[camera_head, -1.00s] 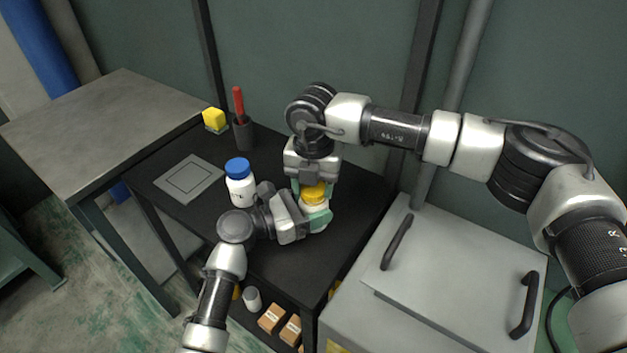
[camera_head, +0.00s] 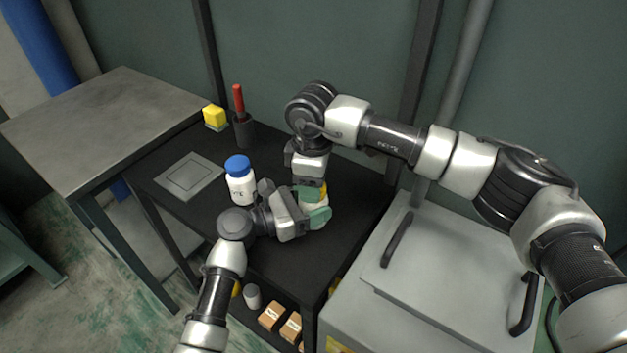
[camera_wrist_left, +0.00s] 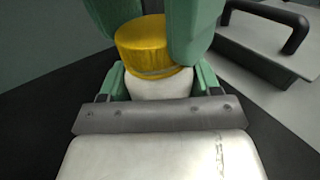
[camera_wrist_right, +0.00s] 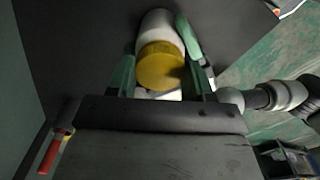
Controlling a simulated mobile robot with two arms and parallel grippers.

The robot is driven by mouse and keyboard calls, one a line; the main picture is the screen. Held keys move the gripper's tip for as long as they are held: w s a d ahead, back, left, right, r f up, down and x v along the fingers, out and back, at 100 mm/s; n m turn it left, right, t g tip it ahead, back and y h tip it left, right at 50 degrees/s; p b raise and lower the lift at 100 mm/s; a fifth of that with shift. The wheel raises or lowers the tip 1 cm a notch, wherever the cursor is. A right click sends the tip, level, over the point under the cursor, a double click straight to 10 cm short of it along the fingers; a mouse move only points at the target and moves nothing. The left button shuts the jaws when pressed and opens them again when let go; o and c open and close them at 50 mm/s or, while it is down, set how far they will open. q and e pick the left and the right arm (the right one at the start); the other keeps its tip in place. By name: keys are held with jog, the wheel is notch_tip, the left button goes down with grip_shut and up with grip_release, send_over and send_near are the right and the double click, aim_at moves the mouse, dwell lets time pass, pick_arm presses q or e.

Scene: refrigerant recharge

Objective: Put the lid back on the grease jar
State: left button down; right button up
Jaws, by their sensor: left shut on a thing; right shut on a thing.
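The white jar (camera_wrist_left: 160,84) stands upright at the right part of the black table, with the yellow lid (camera_wrist_left: 142,42) on its mouth. The lid also shows in the right wrist view (camera_wrist_right: 160,66). A thin rim line shows under the lid; I cannot tell whether it is fully seated. My left gripper (camera_head: 314,212) is shut around the jar body from the side. My right gripper (camera_head: 312,190) comes from above and is shut on the lid, its green fingers on either side. In the head view the grippers hide most of the jar.
A white bottle with a blue cap (camera_head: 239,182) stands left of my left gripper. A dark cup with a red-handled tool (camera_head: 242,120), a yellow block (camera_head: 214,117) and a grey square plate (camera_head: 188,177) are further back and left. A grey cabinet (camera_head: 440,290) with handles is at right.

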jog(key=shift+r+m, duration=0.1)
jog(key=shift+m, duration=0.8)
jog(key=o, duration=0.9)
jog(key=shift+d+r, duration=0.1)
jog(key=shift+r, duration=2.1)
jog(key=shift+c, duration=0.4)
